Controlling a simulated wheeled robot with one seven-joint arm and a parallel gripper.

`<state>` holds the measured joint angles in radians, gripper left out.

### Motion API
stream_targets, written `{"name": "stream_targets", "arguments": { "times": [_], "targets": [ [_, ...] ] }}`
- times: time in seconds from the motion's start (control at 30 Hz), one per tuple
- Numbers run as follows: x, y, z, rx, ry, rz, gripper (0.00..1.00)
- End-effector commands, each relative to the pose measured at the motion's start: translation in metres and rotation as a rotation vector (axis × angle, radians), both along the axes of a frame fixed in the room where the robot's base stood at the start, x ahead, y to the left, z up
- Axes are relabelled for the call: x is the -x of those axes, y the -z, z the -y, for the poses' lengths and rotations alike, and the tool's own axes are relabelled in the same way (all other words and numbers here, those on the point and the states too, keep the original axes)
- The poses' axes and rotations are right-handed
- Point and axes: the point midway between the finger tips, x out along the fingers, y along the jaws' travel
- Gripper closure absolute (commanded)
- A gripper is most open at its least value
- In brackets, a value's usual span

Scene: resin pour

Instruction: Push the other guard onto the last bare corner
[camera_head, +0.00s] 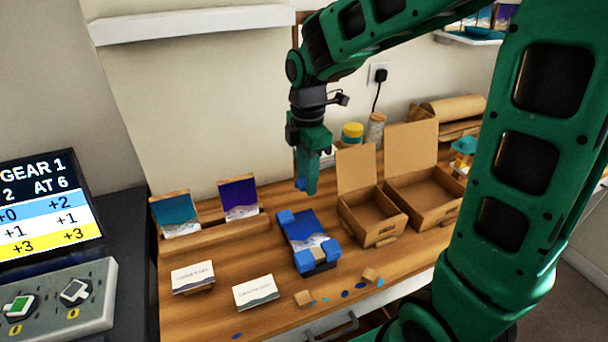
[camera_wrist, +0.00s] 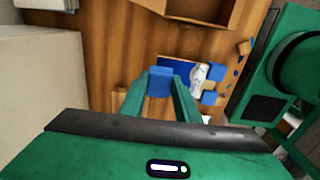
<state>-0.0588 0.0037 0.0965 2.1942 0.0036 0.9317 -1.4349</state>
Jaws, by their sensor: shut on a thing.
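A blue-and-white picture panel (camera_head: 306,232) lies flat on the bench; it also shows in the wrist view (camera_wrist: 200,73). Blue guards sit at its far-left corner (camera_head: 285,216), near-left corner (camera_head: 303,261) and near-right corner (camera_head: 331,247). Its far-right corner looks bare. My gripper (camera_head: 307,186) is above and beyond the panel's far end, pointing down. It is shut on a blue guard (camera_wrist: 160,82), which shows between the fingertips in the wrist view and beside them in the head view (camera_head: 299,184). The guard is apart from the panel.
Two open cardboard boxes (camera_head: 375,240) (camera_head: 425,213) stand right of the panel. A wooden rack (camera_head: 205,238) holds two cards to the left. Two small sign cards (camera_head: 193,277) (camera_head: 256,292) stand near the front. A wooden block (camera_head: 304,298) and several blue bits lie by the front edge.

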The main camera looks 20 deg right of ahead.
Motion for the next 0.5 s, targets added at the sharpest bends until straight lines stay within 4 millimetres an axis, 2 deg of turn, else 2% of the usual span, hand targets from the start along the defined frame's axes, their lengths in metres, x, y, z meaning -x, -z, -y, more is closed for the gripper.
{"name": "stream_targets", "arguments": {
  "times": [0.2, 0.5],
  "targets": [
    [0.0, 0.0, 0.014, 0.0, 0.022, 0.0, 0.92],
    [0.0, 0.013, 0.018, 0.0, 0.028, -0.001, 0.92]
  ]
}}
